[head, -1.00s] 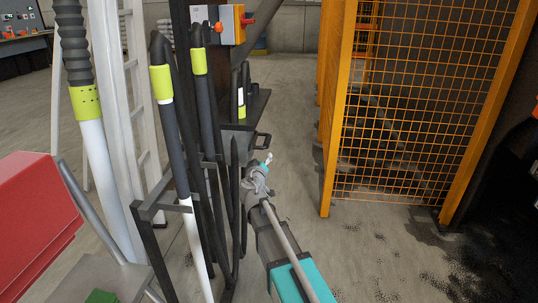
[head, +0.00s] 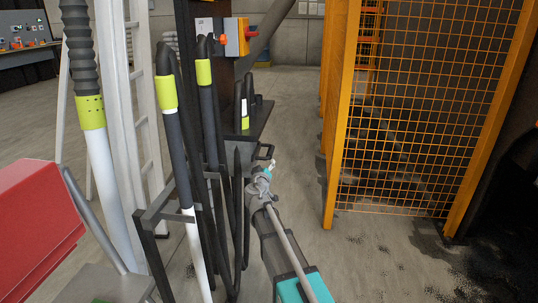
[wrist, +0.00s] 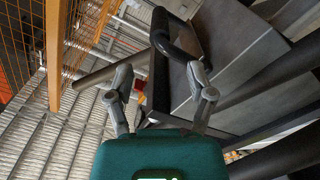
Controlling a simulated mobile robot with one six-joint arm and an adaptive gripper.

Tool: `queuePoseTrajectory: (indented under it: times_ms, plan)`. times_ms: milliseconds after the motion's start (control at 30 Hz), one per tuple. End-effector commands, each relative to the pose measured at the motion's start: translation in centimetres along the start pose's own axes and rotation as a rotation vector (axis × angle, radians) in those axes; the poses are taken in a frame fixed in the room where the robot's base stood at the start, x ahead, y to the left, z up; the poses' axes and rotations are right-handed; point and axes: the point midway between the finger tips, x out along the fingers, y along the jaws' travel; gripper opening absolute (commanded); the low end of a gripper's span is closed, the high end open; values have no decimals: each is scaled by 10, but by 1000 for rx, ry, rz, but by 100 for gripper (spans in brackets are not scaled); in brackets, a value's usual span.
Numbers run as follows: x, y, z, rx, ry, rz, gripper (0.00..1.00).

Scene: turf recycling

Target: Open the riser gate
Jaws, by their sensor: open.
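A dark grey panel with a black bar handle, which I take as the riser gate (head: 240,148), is low on a dark machine post in the head view. Its black handle (head: 265,152) sticks out to the right. In the wrist view the handle (wrist: 178,38) shows beyond the fingers, in front of a grey plate (wrist: 235,55). My gripper (head: 268,170) is just below and in front of the handle, apart from it as far as I can tell. It also shows in the wrist view (wrist: 162,86), with its two fingers spread and nothing between them.
Black hoses with yellow-green bands (head: 168,92) hang on a rack close left of my arm. An orange mesh cage (head: 400,120) stands to the right. A red box (head: 35,215) is at the near left. A control box (head: 235,36) is above.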

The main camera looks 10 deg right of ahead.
Motion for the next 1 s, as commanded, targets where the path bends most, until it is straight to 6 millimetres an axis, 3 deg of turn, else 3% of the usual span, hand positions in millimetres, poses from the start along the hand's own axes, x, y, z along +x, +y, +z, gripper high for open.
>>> queuePoseTrajectory:
  times_ms: [100,500,700,1000]
  plan:
    - [22,-1,0,0,-1,2,69]
    - [81,-1,-1,0,0,1,69]
    - [98,-1,-1,0,1,-1,69]
    - [103,-1,-1,0,1,-1,69]
